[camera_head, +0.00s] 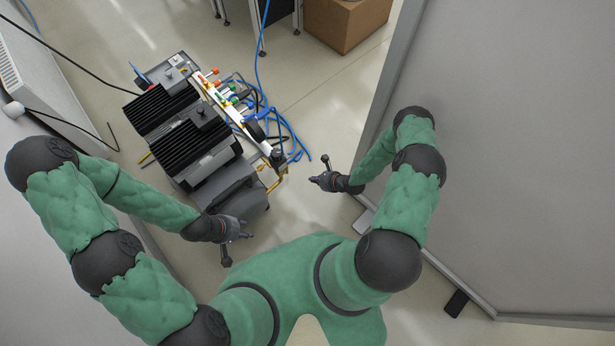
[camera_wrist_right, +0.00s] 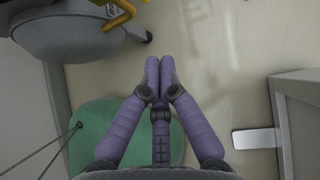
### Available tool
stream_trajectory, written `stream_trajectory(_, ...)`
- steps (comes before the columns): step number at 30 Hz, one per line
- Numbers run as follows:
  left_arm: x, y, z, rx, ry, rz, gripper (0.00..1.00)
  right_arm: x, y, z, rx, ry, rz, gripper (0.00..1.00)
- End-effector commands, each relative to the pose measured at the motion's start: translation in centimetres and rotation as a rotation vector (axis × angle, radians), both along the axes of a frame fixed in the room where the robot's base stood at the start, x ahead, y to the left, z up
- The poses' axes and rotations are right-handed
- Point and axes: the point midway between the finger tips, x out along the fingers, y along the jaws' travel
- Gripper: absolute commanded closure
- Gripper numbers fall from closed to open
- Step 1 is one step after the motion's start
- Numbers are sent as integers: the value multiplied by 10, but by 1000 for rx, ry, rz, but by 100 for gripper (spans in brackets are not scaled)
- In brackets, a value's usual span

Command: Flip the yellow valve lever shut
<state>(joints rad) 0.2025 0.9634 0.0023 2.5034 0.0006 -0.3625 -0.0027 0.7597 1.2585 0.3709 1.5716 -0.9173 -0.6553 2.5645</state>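A yellow piece that looks like the valve lever (camera_head: 273,184) sits at the front right corner of the black machine (camera_head: 190,125) in the head view. A yellow bent part (camera_wrist_right: 120,14) also shows at the top of the right wrist view; I cannot tell which part of the valve it is. My right gripper (camera_head: 314,179) is right of the yellow piece, apart from it. Its fingers (camera_wrist_right: 158,68) meet at the tips with nothing between them. My left gripper (camera_head: 246,236) is in front of the machine, left of the yellow piece; its fingers are too small to read.
Blue hoses (camera_head: 290,140) lie on the floor right of the machine. A grey panel (camera_head: 500,180) stands close on the right, a cardboard box (camera_head: 345,22) at the back. The floor between machine and panel is mostly free.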

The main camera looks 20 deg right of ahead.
Motion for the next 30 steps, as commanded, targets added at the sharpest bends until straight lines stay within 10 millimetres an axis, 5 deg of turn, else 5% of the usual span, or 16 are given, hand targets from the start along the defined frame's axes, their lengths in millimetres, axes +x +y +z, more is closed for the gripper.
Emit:
stream_trajectory(14,0,0,-38,0,0,0,60,49,36,-66,0,0,3,100)
stream_trajectory(21,0,0,-46,0,0,0,60,75,53,-65,0,-1,2,100)
stream_trajectory(30,0,0,-48,0,0,0,60,82,58,-64,0,0,0,100)
